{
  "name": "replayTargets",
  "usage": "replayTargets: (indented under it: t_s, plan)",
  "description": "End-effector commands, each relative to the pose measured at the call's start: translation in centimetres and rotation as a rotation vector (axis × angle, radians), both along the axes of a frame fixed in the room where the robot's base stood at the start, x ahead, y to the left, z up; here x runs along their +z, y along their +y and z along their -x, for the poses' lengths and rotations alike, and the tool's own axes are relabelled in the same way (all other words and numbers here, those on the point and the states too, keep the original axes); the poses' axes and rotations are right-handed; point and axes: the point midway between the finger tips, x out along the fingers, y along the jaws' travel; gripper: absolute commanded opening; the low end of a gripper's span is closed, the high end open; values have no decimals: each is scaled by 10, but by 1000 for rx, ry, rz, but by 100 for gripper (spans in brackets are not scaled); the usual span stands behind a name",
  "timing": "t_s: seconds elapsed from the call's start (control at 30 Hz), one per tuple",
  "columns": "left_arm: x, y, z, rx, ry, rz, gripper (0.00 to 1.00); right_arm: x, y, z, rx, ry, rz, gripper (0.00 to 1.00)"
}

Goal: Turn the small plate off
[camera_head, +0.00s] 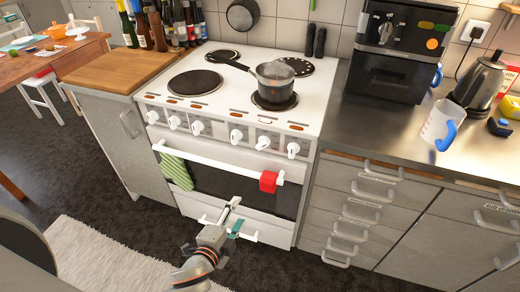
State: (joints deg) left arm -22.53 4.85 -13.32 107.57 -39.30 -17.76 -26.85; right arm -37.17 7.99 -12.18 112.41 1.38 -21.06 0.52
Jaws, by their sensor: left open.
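The white cooker (235,117) stands in the middle of the view, with several white knobs in a row along its front. The front-right plate (276,104) carries a steel pot (275,84) with a dark handle pointing left. A small dark plate (222,55) is at the back left, a larger plate (195,83) at the front left, and a patterned plate (296,67) at the back right. The knob marks are too small to read. My left gripper (234,213) is open and empty in front of the lower oven door, below the knobs. My right gripper is out of view.
A green striped towel (175,171) and a red cloth (268,182) hang on the oven rail (218,162). Right of the cooker are a black coffee machine (398,45), a jug (438,125) and a kettle (480,83). A wooden board (120,68) lies left. Floor in front is open.

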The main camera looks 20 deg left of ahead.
Motion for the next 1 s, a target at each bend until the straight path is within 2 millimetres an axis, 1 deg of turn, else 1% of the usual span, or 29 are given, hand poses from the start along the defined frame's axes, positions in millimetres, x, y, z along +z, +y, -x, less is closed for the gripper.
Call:
replayTargets:
  t_s: [0.03, 0.1, 0.2, 0.3, 0.4, 0.5, 0.63, 0.9, 1.0]
  plan:
    - [20, -2, -21, -33, -64, -144, 51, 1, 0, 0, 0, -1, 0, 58]
    - [43, -4, -44, -72, -137, -351, 51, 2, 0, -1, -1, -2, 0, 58]
    - [73, -8, -70, -109, -224, -614, 51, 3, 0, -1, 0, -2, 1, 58]
    - [97, -12, -88, -128, -286, -813, 51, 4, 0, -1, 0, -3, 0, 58]
    - [110, -15, -98, -136, -320, -939, 51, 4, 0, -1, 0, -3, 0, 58]
    - [116, -16, -104, -140, -334, -994, 51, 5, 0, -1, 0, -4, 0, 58]
    - [118, -17, -115, -139, -336, -1004, 51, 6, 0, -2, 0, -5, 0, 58]
    - [118, -19, -156, -138, -337, -999, 51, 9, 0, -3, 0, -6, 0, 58]
    - [117, -19, -168, -139, -336, -1000, 51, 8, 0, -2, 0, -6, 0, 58]
